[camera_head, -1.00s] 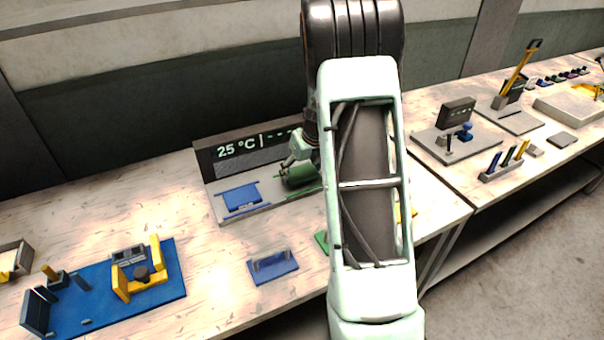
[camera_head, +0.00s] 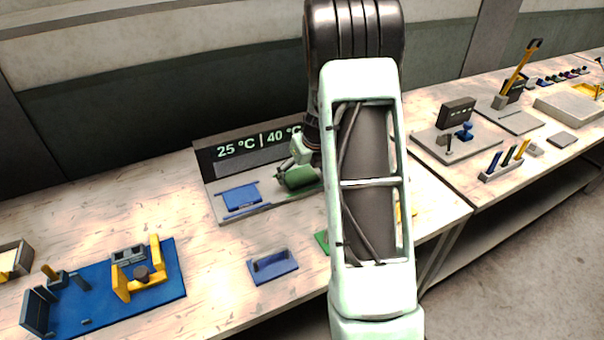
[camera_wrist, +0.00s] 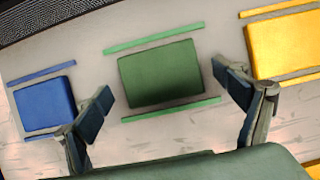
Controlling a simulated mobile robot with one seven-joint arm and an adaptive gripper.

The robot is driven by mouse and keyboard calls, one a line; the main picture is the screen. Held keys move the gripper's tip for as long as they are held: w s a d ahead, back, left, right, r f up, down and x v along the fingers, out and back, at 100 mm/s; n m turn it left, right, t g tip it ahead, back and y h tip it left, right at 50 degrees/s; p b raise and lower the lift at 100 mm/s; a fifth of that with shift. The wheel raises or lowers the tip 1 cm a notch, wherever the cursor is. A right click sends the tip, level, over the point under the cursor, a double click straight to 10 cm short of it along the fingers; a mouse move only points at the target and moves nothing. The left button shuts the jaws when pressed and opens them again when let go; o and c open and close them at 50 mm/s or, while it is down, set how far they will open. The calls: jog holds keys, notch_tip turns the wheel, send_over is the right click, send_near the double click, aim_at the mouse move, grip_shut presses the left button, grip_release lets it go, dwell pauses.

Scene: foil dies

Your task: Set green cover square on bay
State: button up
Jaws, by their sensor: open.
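In the wrist view the green cover (camera_wrist: 160,73) lies on the grey panel between two green strips, the upper strip (camera_wrist: 155,38) and the lower strip (camera_wrist: 172,109). Its long edges look about parallel to them, with a gap on each side. My gripper (camera_wrist: 161,98) is open, with one finger to the left and one to the right of the cover, both seeming apart from it. In the head view my arm hides part of the panel, and I cannot clearly separate the cover from my gripper there.
A blue cover (camera_wrist: 45,106) lies left of the green one and a yellow cover (camera_wrist: 285,48) right. The panel's display (camera_head: 250,145) reads 25 °C and 40 °C. A blue holder (camera_head: 272,266) stands in front. A blue board (camera_head: 100,310) with yellow parts lies at left.

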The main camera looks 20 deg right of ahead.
jog(key=v, duration=1.2)
jog(key=shift+a, duration=0.1)
